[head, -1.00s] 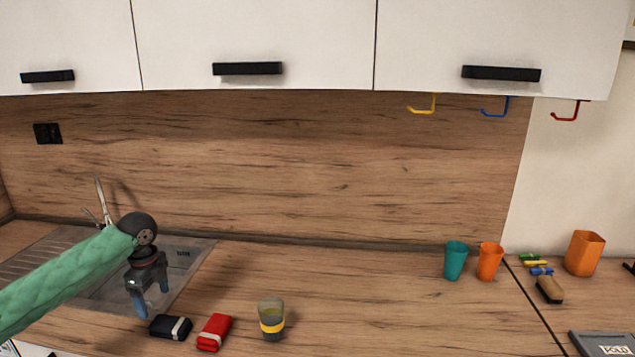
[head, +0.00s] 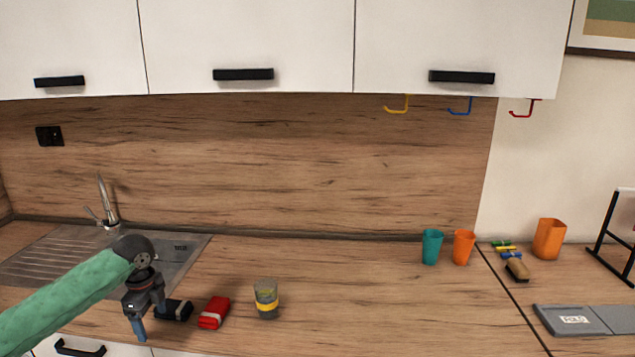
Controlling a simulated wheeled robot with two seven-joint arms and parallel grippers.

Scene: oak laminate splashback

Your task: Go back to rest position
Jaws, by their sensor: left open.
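My left arm comes in from the left in a green sleeve. My left gripper (head: 141,329) points down at the counter's front edge, just left of a black bundle (head: 176,310). Its jaws are open, with nothing seen between them. The gripper partly covers the black bundle's left end. A red bundle (head: 214,312) with a pale band lies to the right of the black one. A glass with a yellow band (head: 266,299) stands right of the red bundle. My right gripper is not in view.
A sink (head: 95,262) with a tap (head: 105,203) is at the left. A teal cup (head: 431,246) and an orange cup (head: 463,247) stand at the back right. A brush (head: 517,269), pegs and an orange container (head: 549,239) are further right. The middle counter is clear.

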